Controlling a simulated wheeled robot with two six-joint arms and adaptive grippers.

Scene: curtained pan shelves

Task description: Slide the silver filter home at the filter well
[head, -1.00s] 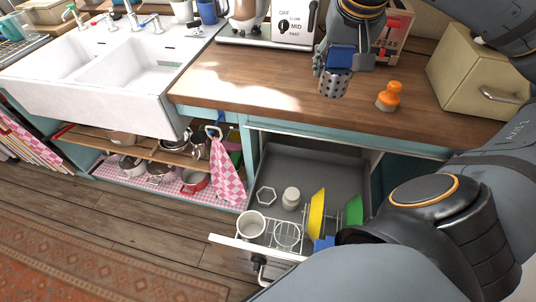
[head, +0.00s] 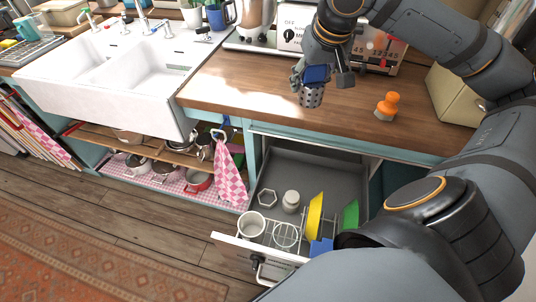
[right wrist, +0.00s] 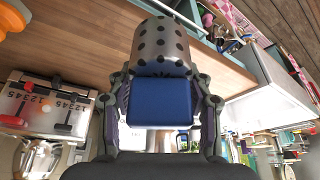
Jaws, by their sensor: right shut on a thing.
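The silver filter (head: 311,96) is a perforated metal cylinder with a blue block (head: 316,74) as its grip. My right gripper (head: 322,72) is shut on the blue block, and the cylinder hangs down over the wooden counter. In the right wrist view, the fingers press both sides of the blue block (right wrist: 160,103), with the dotted cylinder (right wrist: 162,46) beyond it. A pale hexagonal ring (head: 267,197) on the floor of the open pull-out below may be the filter well; I cannot be sure. My left gripper is not in view.
The pull-out (head: 300,165) holds a white capped cylinder (head: 291,199), a white cup (head: 251,223), a yellow plate (head: 314,215) and a green one (head: 350,215). An orange-topped knob (head: 387,104) stands on the counter (head: 240,85). A sink (head: 110,80) lies left.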

